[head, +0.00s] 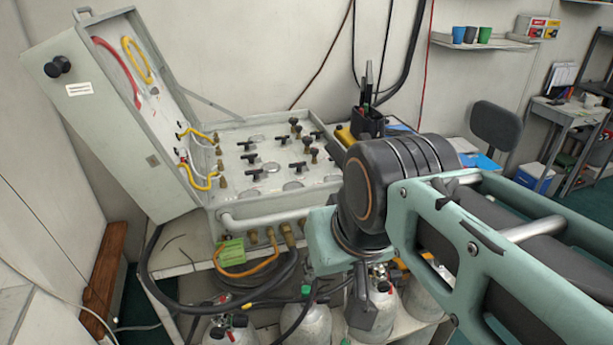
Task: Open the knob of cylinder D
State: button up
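Several grey gas cylinders stand in a row under the panel bench, including one at the left (232,332), one in the middle (312,322) and one at the right (383,306). Small red, green and black knobs show at their tops. I cannot read any letter that marks cylinder D. My arm comes in from the right and bends down in front of the row. A grey part that appears to be my gripper (362,308) hangs among the cylinder tops, close to the right one. Its fingertips are not clear, and I cannot tell whether it touches a knob.
The open grey air panel case (265,165), with several black valve handles, stands on the bench behind my arm. A coiled hose (255,280) with a green tag (231,252) hangs at its front. A wooden bench (103,278) is at the left, a chair (496,132) at the right.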

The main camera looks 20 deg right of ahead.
aim_at(396, 275)
jog(key=l+u, duration=0.2)
jog(key=l, duration=0.2)
jog(key=k+l+u, duration=0.2)
jog(key=l, duration=0.65)
jog(key=k+l+u, duration=0.1)
jog(key=l, duration=0.45)
jog(key=k+l+u, duration=0.1)
jog(key=l, duration=0.4)
jog(key=k+l, duration=0.45)
jog(key=k, duration=0.2)
jog(key=i+l+u, duration=0.5)
jog(key=i+l, duration=0.35)
